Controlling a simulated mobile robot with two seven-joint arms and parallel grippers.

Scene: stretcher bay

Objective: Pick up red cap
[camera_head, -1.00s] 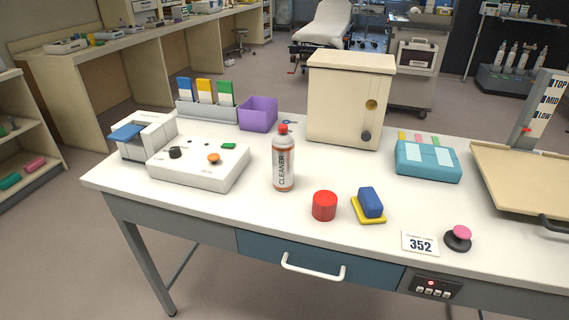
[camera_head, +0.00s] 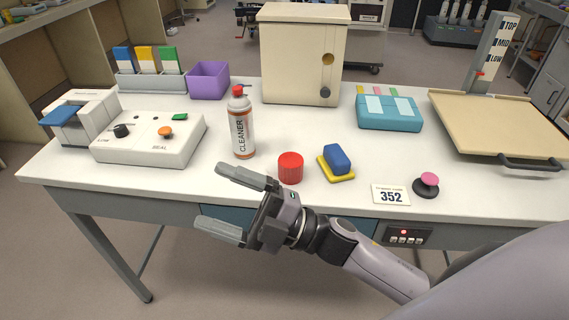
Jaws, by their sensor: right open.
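The red cap (camera_head: 290,168) is a short red cylinder standing upright on the white table (camera_head: 100,187), near its front edge. My right gripper (camera_head: 220,201) comes in from the lower right and is open and empty, with its fingers pointing left. It is in front of the table's front edge and to the left of the cap in the picture. One finger's base shows just beside the cap; I cannot tell whether they touch. My left gripper is not in view.
A cleaner bottle (camera_head: 241,125) with a red top stands behind and left of the cap. A blue block on a yellow pad (camera_head: 337,162) lies to its right. A white sealing machine (camera_head: 148,137) and a cream cabinet (camera_head: 301,55) stand farther back. A 352 card (camera_head: 391,195) lies at front right.

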